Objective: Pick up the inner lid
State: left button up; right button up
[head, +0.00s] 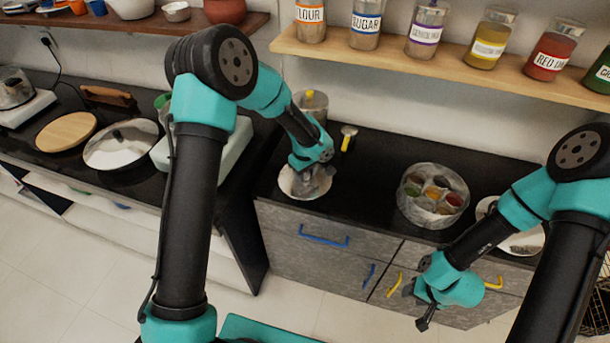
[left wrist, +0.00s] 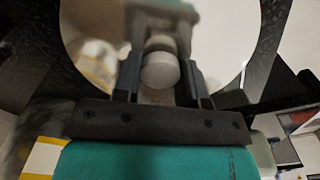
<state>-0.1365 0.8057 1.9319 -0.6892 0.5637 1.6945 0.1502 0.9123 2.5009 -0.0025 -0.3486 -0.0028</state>
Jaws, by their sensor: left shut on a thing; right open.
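The inner lid (head: 287,184) is a pale, shiny disc on the black counter in the head view, partly hidden by my left gripper (head: 312,184). In the left wrist view the lid (left wrist: 225,45) fills the upper middle, with a round grey knob (left wrist: 160,70) between my two black fingers. My left gripper is shut on that knob. I cannot tell whether the lid touches the counter. My right gripper (head: 416,306) is open and empty, in front of the drawers at the lower right.
A round spice box (head: 402,200) with several coloured spices stands to the right. A plate (head: 532,243) is partly behind my right arm. A steel cup (head: 348,138) and a canister (head: 311,103) stand behind the lid. A shelf (head: 400,55) with jars runs above.

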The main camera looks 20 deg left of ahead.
pick_arm(q)
jog(key=shift+r, duration=0.55)
notch_tip(320, 180, up, 2)
jog(key=shift+s+d+r, duration=0.1)
jog(key=shift+r, duration=0.15)
jog(key=s+d+r, duration=0.1)
jog(key=s+d, duration=0.3)
jog(key=s, duration=1.1)
jog(key=shift+d+r, duration=0.15)
jog(key=shift+d, duration=0.05)
notch_tip(320, 180, up, 7)
jog(key=m, duration=0.7)
send_over(296, 181)
jog(key=shift+w+a+r, duration=0.2)
jog(key=shift+w+r, duration=0.1)
jog(key=shift+r, duration=0.15)
